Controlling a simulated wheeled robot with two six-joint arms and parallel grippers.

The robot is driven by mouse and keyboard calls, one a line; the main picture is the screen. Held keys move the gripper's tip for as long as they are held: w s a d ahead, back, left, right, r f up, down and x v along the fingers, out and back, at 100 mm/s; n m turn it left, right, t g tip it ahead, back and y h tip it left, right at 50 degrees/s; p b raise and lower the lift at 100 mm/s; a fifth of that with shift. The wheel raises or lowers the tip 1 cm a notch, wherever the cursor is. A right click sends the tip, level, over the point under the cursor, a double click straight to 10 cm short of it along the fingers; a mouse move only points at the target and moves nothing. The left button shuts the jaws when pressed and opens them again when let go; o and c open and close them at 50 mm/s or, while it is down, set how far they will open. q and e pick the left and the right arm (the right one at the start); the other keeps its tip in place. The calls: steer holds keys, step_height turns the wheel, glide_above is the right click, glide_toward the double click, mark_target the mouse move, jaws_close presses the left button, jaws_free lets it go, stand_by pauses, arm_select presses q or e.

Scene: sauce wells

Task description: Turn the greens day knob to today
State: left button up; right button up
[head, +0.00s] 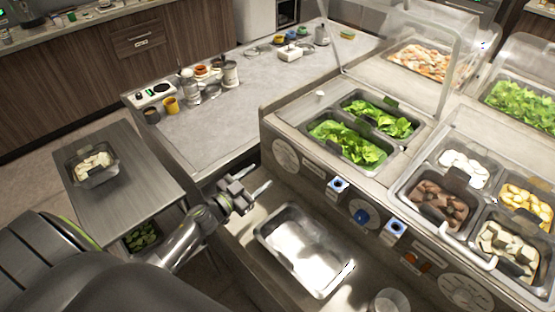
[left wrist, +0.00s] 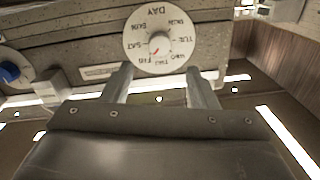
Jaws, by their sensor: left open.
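The round white day dial (head: 285,152) is on the counter's front panel, below the greens pans (head: 345,148). In the left wrist view the dial (left wrist: 160,22) faces me, with day names around its rim and a small pale knob (left wrist: 160,43) at its centre. A red mark on the knob points to the lower left, roughly between SAT and FRI. My left gripper (head: 258,182) is open and empty, in front of and below the dial. In the left wrist view its fingers (left wrist: 158,76) are spread below the knob, apart from it. My right gripper is out of view.
A blue knob (head: 361,216) and another large dial (head: 466,291) are farther right on the panel. A metal pan (head: 305,262) lies below the panel. A steel cart (head: 125,190) stands at the left. Clear sneeze guards rise above the food pans.

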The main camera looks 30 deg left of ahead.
mark_target(281, 161)
arm_select(q)
steer(key=x, duration=0.8)
steer(key=shift+w+d, duration=0.15)
steer(key=shift+w, duration=0.15)
steer(key=c, duration=1)
